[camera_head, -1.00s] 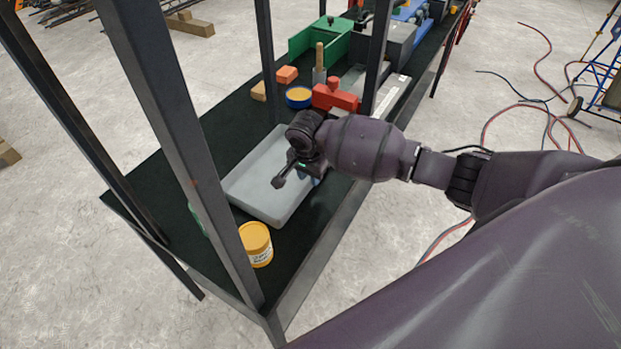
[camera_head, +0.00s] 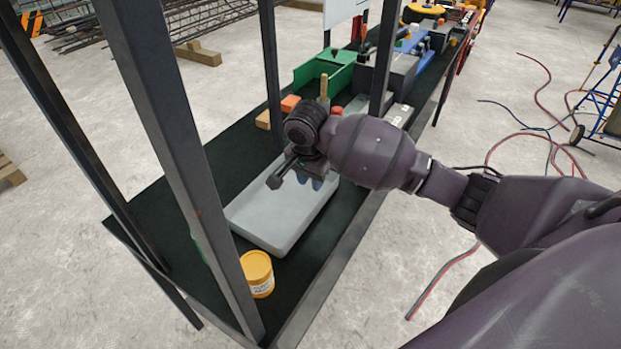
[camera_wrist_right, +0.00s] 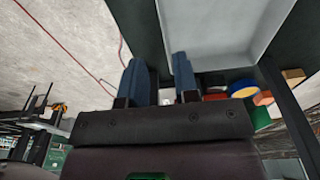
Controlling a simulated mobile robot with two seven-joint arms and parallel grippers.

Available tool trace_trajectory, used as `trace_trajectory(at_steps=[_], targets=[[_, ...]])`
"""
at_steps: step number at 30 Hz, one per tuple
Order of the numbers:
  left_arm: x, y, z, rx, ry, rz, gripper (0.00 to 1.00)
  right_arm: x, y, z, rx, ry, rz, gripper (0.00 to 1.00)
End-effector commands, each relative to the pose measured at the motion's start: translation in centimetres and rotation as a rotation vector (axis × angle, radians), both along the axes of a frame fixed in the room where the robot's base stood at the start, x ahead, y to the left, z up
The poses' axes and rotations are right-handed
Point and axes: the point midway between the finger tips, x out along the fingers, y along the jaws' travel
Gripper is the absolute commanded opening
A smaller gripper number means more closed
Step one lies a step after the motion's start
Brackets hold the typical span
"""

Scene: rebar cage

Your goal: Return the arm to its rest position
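My right arm comes in from the right in the head view, and its gripper (camera_head: 316,181) is over the far right part of a grey tray (camera_head: 262,236) on the dark shelf. In the right wrist view, the two blue fingers of the right gripper (camera_wrist_right: 160,80) stand apart with nothing between them. The tray also shows in that view (camera_wrist_right: 215,30), beyond the fingers. My left gripper is in neither view.
Dark posts (camera_head: 178,150) rise at the left and middle of the shelf (camera_head: 230,150). A yellow tub (camera_head: 257,274) stands by the near post. A green box (camera_head: 325,72) and grey equipment are farther back. Hoses lie on the open floor at the right.

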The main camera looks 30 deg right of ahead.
Motion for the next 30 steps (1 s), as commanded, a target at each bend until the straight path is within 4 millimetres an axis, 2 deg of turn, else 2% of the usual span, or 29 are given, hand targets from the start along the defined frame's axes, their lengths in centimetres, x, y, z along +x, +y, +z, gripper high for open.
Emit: trace_trajectory(at_steps=[8, 11, 14, 17, 21, 24, 27, 30], targets=[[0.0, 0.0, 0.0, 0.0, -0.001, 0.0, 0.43, 0.0, 0.0, 0.0, -0.001, 0.001, 0.008, 0.28], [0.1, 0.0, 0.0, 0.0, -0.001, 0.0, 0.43, 0.1, 0.1, 0.0, 0.001, 0.0, 0.064, 0.28], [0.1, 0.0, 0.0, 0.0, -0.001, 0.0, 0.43, 1.1, 0.6, 0.0, 0.02, -0.05, 0.191, 0.28], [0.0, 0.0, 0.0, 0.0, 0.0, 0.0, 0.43, 3.0, 1.5, 0.6, 0.022, -0.168, 0.378, 0.28], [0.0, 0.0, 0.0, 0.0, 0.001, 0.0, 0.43, 6.3, 3.2, 3.1, -0.019, -0.403, 0.656, 0.28], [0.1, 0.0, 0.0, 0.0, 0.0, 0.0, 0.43, 7.7, 4.7, 4.3, -0.071, -0.574, 0.84, 0.28], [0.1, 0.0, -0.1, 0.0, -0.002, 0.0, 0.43, 8.0, 5.9, 4.6, -0.146, -0.737, 1.001, 0.28], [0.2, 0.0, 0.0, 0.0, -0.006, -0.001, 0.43, 7.4, 6.7, 4.0, -0.246, -0.89, 1.132, 0.28]])
